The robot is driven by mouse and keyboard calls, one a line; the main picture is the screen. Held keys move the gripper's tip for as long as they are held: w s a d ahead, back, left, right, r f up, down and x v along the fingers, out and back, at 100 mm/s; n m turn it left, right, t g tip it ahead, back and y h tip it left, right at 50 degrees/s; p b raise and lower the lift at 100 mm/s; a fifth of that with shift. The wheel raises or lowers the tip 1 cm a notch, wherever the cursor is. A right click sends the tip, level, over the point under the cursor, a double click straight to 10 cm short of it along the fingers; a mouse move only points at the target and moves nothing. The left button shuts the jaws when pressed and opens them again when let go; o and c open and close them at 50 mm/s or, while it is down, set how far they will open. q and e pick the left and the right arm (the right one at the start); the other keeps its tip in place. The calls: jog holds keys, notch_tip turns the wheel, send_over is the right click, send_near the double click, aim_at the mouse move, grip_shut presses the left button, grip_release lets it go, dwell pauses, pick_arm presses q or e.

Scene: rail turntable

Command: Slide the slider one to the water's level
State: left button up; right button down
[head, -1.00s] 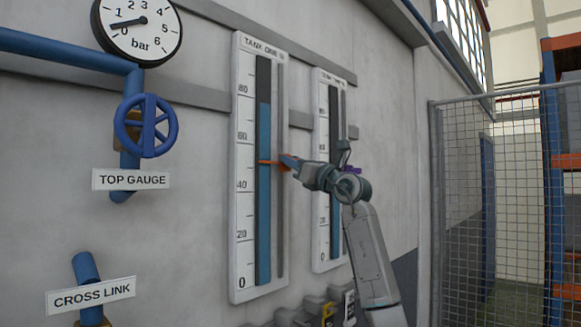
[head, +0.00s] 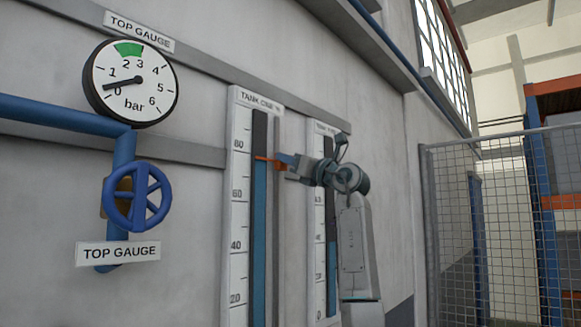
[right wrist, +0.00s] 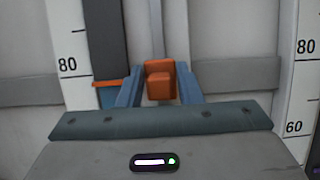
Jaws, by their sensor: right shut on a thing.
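The tank one gauge (head: 237,190) is a tall white scale on the wall with a dark tube. Blue water (head: 259,215) fills the tube's lower part, its top a little under the 80 mark. The orange slider one (head: 263,159) has its pointer across the tube at about the water's top. In the right wrist view the orange pointer (right wrist: 107,84) lies just above the visible blue. My right gripper (head: 284,162) is shut on the slider's orange knob (right wrist: 160,82), between its blue fingers. My left gripper is not in view.
A second tank gauge (head: 318,200) stands to the right, partly behind my right arm. On the left are a round pressure gauge (head: 131,82), blue pipes and a blue handwheel (head: 138,196). A mesh fence (head: 500,230) stands at the right.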

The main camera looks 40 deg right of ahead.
jog(key=c, duration=1.3)
grip_release()
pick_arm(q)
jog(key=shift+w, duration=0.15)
pick_arm(e)
jog(key=shift+s+f+b, duration=0.25)
jog(key=shift+b, duration=0.05)
pick_arm(q)
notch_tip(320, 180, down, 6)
jog(key=b, duration=0.5)
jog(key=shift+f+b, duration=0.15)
jog(key=shift+b, duration=0.2)
pick_arm(e)
jog(key=v, duration=1)
jog(key=shift+s, duration=0.1)
